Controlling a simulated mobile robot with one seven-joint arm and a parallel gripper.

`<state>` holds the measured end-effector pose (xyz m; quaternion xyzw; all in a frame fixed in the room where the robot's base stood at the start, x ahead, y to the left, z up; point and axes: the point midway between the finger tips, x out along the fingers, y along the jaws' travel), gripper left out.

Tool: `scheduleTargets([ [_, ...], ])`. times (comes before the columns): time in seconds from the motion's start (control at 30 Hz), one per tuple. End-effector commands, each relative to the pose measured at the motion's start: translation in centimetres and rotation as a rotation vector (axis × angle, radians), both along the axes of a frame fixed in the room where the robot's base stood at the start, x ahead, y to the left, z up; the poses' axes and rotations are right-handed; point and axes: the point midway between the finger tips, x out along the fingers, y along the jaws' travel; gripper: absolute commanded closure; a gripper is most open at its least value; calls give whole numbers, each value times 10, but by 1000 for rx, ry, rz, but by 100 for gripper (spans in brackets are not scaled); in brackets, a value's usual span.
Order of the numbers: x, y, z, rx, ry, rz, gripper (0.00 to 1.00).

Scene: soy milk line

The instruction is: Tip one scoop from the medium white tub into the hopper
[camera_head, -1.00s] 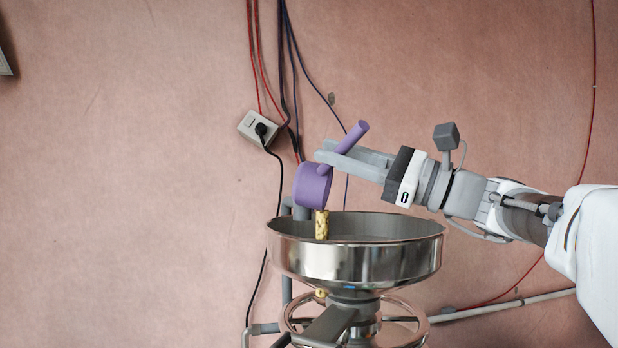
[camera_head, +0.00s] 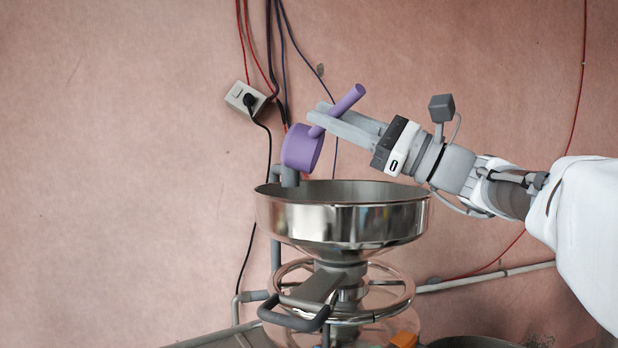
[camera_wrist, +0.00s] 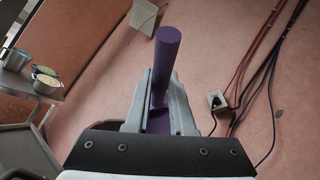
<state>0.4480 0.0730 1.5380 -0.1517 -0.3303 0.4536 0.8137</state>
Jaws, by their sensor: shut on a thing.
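A purple scoop (camera_head: 301,148) hangs tilted above the left rim of the steel hopper (camera_head: 340,220). My gripper (camera_head: 322,116) is shut on the scoop's handle, whose upper end sticks out above the fingers. In the wrist view the purple handle (camera_wrist: 166,60) stands between the fingers. No beans or powder fall from the scoop in the head view. The inside of the scoop and the bottom of the hopper are hidden. I cannot make out the medium white tub for sure.
A wall socket (camera_head: 245,98) with a black plug and several cables is behind the hopper. In the wrist view, small containers (camera_wrist: 46,82) stand on a metal table at the left. An orange thing (camera_head: 404,340) shows below the hopper.

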Motion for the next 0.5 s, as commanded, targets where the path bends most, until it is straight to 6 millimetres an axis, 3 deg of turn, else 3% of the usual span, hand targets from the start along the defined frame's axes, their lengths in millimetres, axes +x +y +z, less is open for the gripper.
scheduleTargets([
  [0.5,0,0,20,0,-1,0,100],
])
